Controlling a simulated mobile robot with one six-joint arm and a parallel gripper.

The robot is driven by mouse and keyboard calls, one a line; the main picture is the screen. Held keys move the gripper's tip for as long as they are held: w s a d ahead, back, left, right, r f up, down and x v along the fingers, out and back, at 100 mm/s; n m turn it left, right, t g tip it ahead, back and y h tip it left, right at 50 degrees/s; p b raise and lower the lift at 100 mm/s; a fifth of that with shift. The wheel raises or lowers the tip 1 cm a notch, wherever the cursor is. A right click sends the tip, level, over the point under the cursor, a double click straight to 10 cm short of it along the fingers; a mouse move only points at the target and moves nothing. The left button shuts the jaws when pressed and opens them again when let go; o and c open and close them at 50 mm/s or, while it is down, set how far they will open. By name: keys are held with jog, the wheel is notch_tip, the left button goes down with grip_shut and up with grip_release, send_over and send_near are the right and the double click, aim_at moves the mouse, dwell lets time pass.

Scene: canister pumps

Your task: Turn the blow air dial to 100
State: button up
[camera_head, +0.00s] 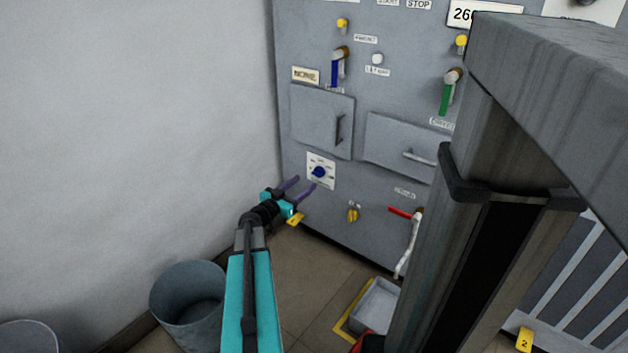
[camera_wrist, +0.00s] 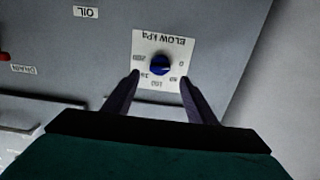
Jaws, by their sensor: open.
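The blow air dial is a round blue knob (camera_head: 319,172) on a small white scale plate low on the grey cabinet front. In the wrist view the knob (camera_wrist: 160,66) appears upside down, with "BLOW kPa" and marks that seem to include 0, 50, 100 and 200. Which mark the knob points to is too small to tell. My gripper (camera_head: 305,184) is open, its two purple fingers reaching toward the plate. In the wrist view the fingertips (camera_wrist: 160,77) lie on either side of the knob, with gaps; they hold nothing.
A yellow knob (camera_head: 353,215) and a red-handled valve with a pale hose (camera_head: 402,213) are right of the dial. A cabinet door with a handle (camera_head: 322,122) is above. A grey bin (camera_head: 190,298) and a tray (camera_head: 378,304) stand on the floor.

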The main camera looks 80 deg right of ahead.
aim_at(315, 175)
jog(key=b+x, duration=0.2)
jog(key=x, duration=0.5)
jog(key=shift+s+d+b, duration=0.1)
jog(key=shift+d+b, duration=0.1)
jog(key=shift+b, duration=0.15)
jog(key=c, duration=1)
